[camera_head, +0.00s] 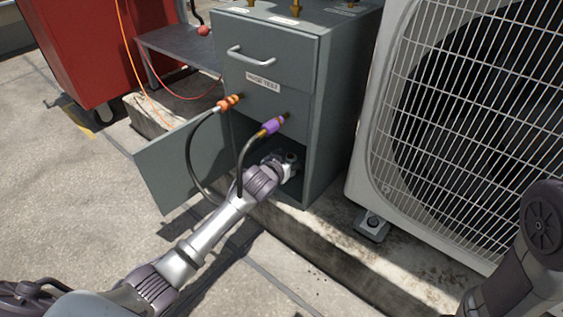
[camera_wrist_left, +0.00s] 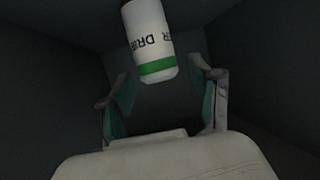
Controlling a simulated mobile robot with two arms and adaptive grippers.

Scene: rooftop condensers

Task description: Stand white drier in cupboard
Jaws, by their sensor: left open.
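The white drier (camera_wrist_left: 149,40), with dark lettering and a green band, is in the left wrist view at top centre. Its lettering appears upside down in this view. It is beyond and between the spread fingers of my left gripper (camera_wrist_left: 165,88), with a gap to both fingers. In the head view my left gripper (camera_head: 287,166) reaches into the lower opening of the grey cupboard (camera_head: 325,120). The cupboard door (camera_head: 180,160) stands open to the left. The drier cannot be made out in the head view. My right gripper is not in view.
A red cabinet (camera_head: 95,50) and a grey side shelf (camera_head: 180,45) are at left.

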